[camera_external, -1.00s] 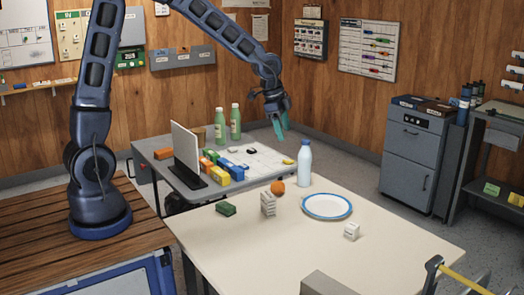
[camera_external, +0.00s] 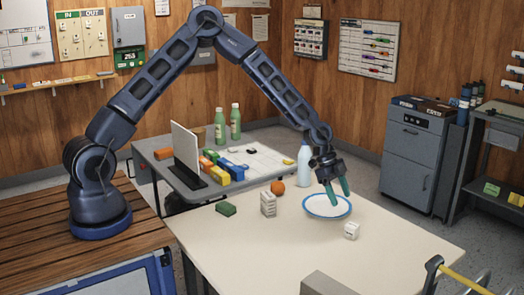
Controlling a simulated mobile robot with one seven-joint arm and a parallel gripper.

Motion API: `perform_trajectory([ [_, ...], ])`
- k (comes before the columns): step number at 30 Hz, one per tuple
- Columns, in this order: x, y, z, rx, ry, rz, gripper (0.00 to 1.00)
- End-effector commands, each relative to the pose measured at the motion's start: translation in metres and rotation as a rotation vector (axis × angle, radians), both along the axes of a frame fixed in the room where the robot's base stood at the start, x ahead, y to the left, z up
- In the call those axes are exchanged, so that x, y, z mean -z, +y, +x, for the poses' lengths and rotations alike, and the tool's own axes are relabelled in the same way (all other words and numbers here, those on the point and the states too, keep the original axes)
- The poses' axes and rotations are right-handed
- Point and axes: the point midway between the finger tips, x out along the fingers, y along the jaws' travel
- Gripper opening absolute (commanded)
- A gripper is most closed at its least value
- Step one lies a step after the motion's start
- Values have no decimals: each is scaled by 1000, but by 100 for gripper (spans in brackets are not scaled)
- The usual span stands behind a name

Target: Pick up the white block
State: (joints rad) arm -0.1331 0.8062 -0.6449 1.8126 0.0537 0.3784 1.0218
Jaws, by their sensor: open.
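A small white block (camera_external: 351,231) sits on the cream table (camera_external: 290,246), just right of and in front of the blue-rimmed plate (camera_external: 313,212). A taller white block or stack with grey marks (camera_external: 268,204) stands upright left of the plate. I cannot tell which of the two the task means. My gripper (camera_external: 339,197) points down over the plate, with its teal fingers apart and nothing between them. It is up and to the left of the small white block, and it hides part of the plate.
A white bottle (camera_external: 304,164) stands behind the plate, close to my wrist. A grey box (camera_external: 325,284) is at the front edge. The table's front middle is clear.

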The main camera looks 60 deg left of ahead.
Motion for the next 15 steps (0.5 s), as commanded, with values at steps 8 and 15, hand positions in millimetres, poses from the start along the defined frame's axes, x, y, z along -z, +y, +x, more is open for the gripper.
perform_trajectory([
  [8, 18, -13, 5, 18, -3, -27, 62],
  [15, 44, -28, 7, 20, -3, -26, 62],
])
